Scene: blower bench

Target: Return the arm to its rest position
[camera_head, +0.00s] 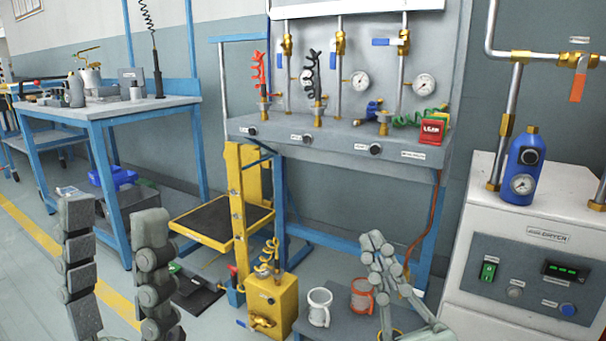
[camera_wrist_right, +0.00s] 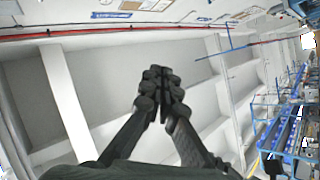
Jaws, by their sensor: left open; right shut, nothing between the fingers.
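My left gripper (camera_head: 112,215) stands upright at the lower left of the head view. Its two grey fingers are well apart with nothing between them. My right gripper (camera_head: 375,242) is at the lower middle right of the head view, fingers up, in front of the blower bench. In the right wrist view my right gripper (camera_wrist_right: 161,82) has its fingertips together and holds nothing. Behind it that view shows wall and ceiling, with the bench area tilted at the right edge.
A white mug (camera_head: 318,306) and an orange mug (camera_head: 362,297) stand on a low grey table near my right gripper. A yellow box (camera_head: 270,305) is left of them. The dryer cabinet (camera_head: 530,238) with a blue bottle (camera_head: 524,168) stands at right. A workbench (camera_head: 110,109) is at left.

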